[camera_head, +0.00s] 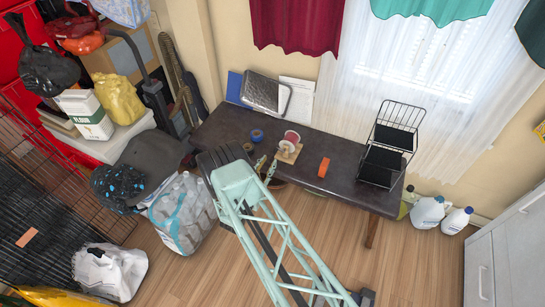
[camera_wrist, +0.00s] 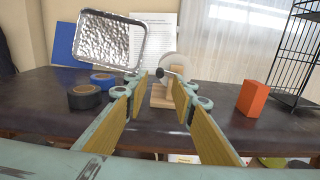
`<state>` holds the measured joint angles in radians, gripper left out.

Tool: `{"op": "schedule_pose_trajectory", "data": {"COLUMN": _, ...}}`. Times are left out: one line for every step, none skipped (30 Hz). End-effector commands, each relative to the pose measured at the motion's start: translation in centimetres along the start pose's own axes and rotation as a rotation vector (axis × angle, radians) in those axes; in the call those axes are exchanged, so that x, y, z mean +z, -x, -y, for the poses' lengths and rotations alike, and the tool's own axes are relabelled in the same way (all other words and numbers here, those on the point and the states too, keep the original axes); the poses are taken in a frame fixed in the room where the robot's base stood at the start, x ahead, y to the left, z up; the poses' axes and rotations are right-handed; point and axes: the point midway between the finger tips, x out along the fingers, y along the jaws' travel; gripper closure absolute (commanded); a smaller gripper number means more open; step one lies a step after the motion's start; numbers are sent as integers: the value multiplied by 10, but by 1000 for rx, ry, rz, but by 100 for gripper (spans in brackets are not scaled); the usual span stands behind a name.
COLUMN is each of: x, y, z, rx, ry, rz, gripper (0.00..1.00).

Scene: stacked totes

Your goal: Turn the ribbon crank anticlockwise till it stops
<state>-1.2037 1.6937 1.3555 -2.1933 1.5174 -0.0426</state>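The ribbon crank (camera_head: 287,147) stands on the dark table, with a pale disc, a red part behind it and a wooden base (camera_head: 297,155). In the wrist view its pale disc (camera_wrist: 171,60) is straight ahead, and a small metal crank arm with a dark knob (camera_wrist: 160,73) shows in front of it. My gripper (camera_head: 266,168) is at the table's front side, just short of the crank. In the wrist view my gripper (camera_wrist: 160,80) is open, with the knob seen between its fingertips. Whether a finger touches it I cannot tell. The right finger hides part of the base.
A blue tape roll (camera_wrist: 103,80) and a dark roll (camera_wrist: 84,96) lie left of the crank. An orange block (camera_wrist: 253,98) stands to the right, with a black wire rack (camera_head: 385,160) beyond it. A foil tray (camera_wrist: 111,40) leans at the back.

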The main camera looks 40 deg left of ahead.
Motion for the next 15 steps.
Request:
{"op": "schedule_pose_trajectory", "data": {"x": 0, "y": -8, "z": 0, "rx": -1, "ry": -2, "rz": 0, "gripper": 76}}
{"op": "schedule_pose_trajectory", "data": {"x": -1, "y": -12, "z": 1, "rx": -1, "ry": -2, "rz": 0, "gripper": 76}}
{"op": "schedule_pose_trajectory", "data": {"x": -1, "y": -17, "z": 1, "rx": -2, "ry": -2, "rz": -1, "gripper": 76}}
{"op": "schedule_pose_trajectory", "data": {"x": -1, "y": -20, "z": 1, "rx": -2, "ry": -2, "rz": 0, "gripper": 76}}
{"op": "schedule_pose_trajectory", "data": {"x": -1, "y": -24, "z": 1, "rx": -2, "ry": -2, "rz": 0, "gripper": 76}}
{"op": "schedule_pose_trajectory", "data": {"x": 0, "y": -28, "z": 1, "rx": -1, "ry": -1, "rz": 0, "gripper": 76}}
{"op": "schedule_pose_trajectory", "data": {"x": 0, "y": -31, "z": 0, "rx": -1, "ry": -1, "rz": 0, "gripper": 76}}
{"op": "schedule_pose_trajectory", "data": {"x": 0, "y": -34, "z": 0, "rx": -1, "ry": -1, "rz": 0, "gripper": 76}}
{"op": "schedule_pose_trajectory", "data": {"x": -1, "y": -38, "z": 1, "rx": -1, "ry": -1, "rz": 0, "gripper": 76}}
{"op": "schedule_pose_trajectory", "data": {"x": -1, "y": -41, "z": 1, "rx": -1, "ry": -1, "rz": 0, "gripper": 76}}
{"op": "schedule_pose_trajectory", "data": {"x": -1, "y": -43, "z": 1, "rx": -1, "ry": -1, "rz": 0, "gripper": 76}}
{"op": "schedule_pose_trajectory", "data": {"x": -1, "y": -46, "z": 0, "rx": -1, "ry": -2, "rz": 0, "gripper": 76}}
{"op": "schedule_pose_trajectory", "data": {"x": -1, "y": -47, "z": 0, "rx": -1, "ry": -2, "rz": -1, "gripper": 76}}
{"op": "schedule_pose_trajectory", "data": {"x": 0, "y": -48, "z": 0, "rx": -1, "ry": -2, "rz": -1, "gripper": 76}}
{"op": "schedule_pose_trajectory", "data": {"x": 0, "y": -50, "z": 0, "rx": -1, "ry": -1, "rz": -1, "gripper": 76}}
